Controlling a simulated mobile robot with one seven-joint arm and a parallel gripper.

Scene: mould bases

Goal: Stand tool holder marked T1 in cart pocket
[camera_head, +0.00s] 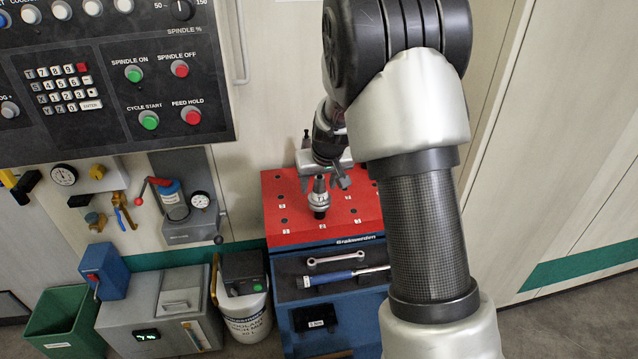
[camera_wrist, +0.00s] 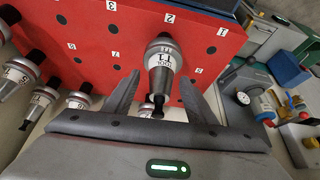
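The tool holder marked T1 (camera_wrist: 160,62) stands upright on the red cart top, its narrow end towards the wrist camera. It also shows in the head view (camera_head: 319,200), below my wrist. Its base covers the spot beneath the label 2; how deep it sits in a pocket is hidden. My gripper (camera_wrist: 160,80) is open, with one finger on each side of the holder and gaps visible between the fingers and its narrow part. In the head view my gripper (camera_head: 324,180) is just above the cart top (camera_head: 283,232).
Several other tool holders (camera_wrist: 80,98) stand at the left in the wrist view. Several numbered pockets around T1 look empty. A blue-handled tool (camera_head: 330,279) and a wrench (camera_head: 336,258) lie on the cart's front shelf. A white bucket (camera_head: 246,318) stands left of the cart.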

